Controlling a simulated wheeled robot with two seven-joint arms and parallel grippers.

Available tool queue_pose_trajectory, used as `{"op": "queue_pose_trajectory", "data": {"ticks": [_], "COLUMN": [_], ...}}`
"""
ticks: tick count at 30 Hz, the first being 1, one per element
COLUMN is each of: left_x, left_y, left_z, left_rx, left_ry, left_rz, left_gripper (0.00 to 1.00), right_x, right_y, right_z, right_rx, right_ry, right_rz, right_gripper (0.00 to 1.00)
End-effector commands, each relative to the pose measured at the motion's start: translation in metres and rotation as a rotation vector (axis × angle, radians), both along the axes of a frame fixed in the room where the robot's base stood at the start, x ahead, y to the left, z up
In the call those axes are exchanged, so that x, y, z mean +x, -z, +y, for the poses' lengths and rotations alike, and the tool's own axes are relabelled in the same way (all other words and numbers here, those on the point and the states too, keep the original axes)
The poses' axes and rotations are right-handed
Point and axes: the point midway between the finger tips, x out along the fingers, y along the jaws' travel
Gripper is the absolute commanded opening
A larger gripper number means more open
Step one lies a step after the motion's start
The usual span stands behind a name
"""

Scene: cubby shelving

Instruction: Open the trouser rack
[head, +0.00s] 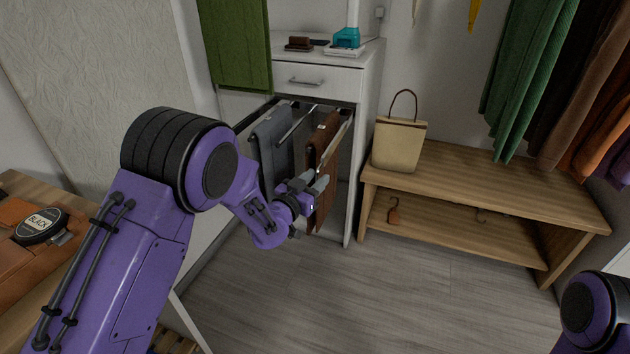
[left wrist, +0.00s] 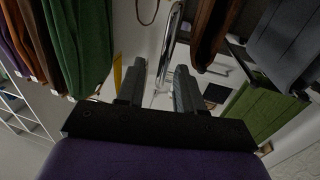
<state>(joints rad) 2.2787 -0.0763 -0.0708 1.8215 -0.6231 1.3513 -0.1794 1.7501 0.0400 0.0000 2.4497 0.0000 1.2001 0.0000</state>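The trouser rack (head: 296,127) is a set of metal rails in the white cabinet, below its drawer. Grey trousers (head: 271,142) and brown trousers (head: 326,150) hang from it. I cannot tell how far out it stands. My left gripper (head: 322,184) is in front of the brown trousers in the head view. In the left wrist view its two dark fingers (left wrist: 158,92) are apart, and a shiny metal bar (left wrist: 174,32) runs between them with gaps showing on both sides. The trousers hang close by at the upper right there. My right gripper is out of view.
A closed white drawer (head: 310,82) is above the rack. A wooden bench (head: 480,190) with a beige bag (head: 399,144) stands to the right. Green clothes (head: 527,70) hang above it. A wooden surface with a brown case (head: 18,240) is at left. The floor (head: 400,290) is clear.

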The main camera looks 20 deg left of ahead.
Motion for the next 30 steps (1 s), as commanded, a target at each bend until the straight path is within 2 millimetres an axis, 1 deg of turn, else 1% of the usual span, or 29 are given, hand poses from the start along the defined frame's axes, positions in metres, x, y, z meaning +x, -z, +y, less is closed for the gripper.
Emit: {"op": "queue_pose_trajectory", "data": {"ticks": [7,9,11,14,18,21,25,30], "left_x": [0.000,-0.004,-0.012,-0.033,-0.067,-0.086,-0.100,-0.103], "left_y": [0.000,0.000,0.000,0.000,0.000,0.000,0.000,0.000], "left_z": [0.001,0.002,0.004,0.009,0.017,0.021,0.024,0.025], "left_rx": [-0.001,-0.001,0.000,-0.001,-0.001,-0.001,0.000,0.000], "left_ry": [-0.002,-0.003,-0.003,-0.003,-0.004,-0.002,-0.002,-0.001], "left_rz": [-0.001,-0.001,0.001,0.003,0.001,0.001,0.000,0.000], "left_gripper": [0.36,0.36,0.36,0.36,0.36,0.36,0.36,0.36], "right_x": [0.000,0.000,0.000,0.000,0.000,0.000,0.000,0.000], "right_y": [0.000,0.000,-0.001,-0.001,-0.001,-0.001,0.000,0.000], "right_z": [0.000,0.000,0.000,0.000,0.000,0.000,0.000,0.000], "right_rx": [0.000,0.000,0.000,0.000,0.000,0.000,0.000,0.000], "right_ry": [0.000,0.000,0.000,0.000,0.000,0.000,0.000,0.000], "right_rz": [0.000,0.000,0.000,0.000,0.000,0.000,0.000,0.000], "right_gripper": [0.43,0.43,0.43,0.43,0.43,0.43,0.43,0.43]}}
